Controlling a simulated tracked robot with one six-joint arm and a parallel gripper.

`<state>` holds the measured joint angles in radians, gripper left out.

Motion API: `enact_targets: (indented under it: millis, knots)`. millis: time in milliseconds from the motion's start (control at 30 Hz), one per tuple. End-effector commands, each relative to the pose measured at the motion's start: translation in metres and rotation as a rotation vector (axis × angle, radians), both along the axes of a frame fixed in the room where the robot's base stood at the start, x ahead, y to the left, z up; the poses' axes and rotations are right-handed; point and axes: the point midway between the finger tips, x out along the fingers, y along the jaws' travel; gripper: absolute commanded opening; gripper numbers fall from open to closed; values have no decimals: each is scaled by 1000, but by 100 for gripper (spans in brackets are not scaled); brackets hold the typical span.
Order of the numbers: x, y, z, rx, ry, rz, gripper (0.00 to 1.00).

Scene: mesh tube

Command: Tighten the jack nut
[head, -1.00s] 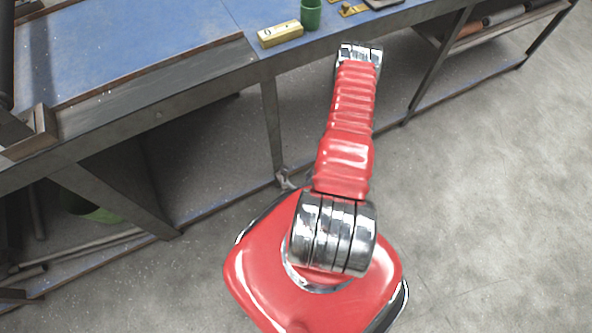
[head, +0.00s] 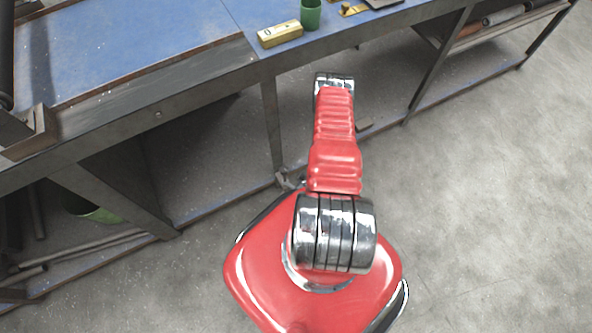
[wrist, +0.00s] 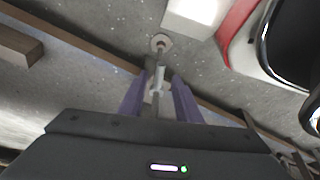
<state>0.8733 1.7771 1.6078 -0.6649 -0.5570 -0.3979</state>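In the wrist view, my gripper (wrist: 160,80) has two purple fingers standing apart, with a thin metal rod (wrist: 161,57) showing between them. The rod ends in a round pale disc (wrist: 161,43). A pale piece that looks like the jack nut (wrist: 156,88) sits on the rod between the fingers. I see no clear contact between fingers and nut. In the head view, my gripper is hidden behind my red arm. A small metal foot (head: 287,180) shows at the bottom of the bench leg, left of my arm.
The blue-topped workbench (head: 130,45) spans the upper left, with a brass block (head: 280,34) and a green cup (head: 311,14) near its edge. A bench leg (head: 271,125) stands left of my arm. Low rails and pipes lie under the bench. The grey floor (head: 500,200) at right is clear.

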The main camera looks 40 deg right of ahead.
Motion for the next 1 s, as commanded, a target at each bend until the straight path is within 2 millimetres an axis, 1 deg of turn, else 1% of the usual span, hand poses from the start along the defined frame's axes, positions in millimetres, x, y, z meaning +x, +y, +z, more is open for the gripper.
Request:
enact_targets:
  millis: [33,100,300,667,1000]
  knots:
    - [2,2,-6,0,0,3,31]
    - [5,1,-13,-1,0,2,31]
    - [11,2,-27,0,-1,1,31]
    - [12,2,-29,0,0,1,30]
    - [12,2,-29,0,0,1,6]
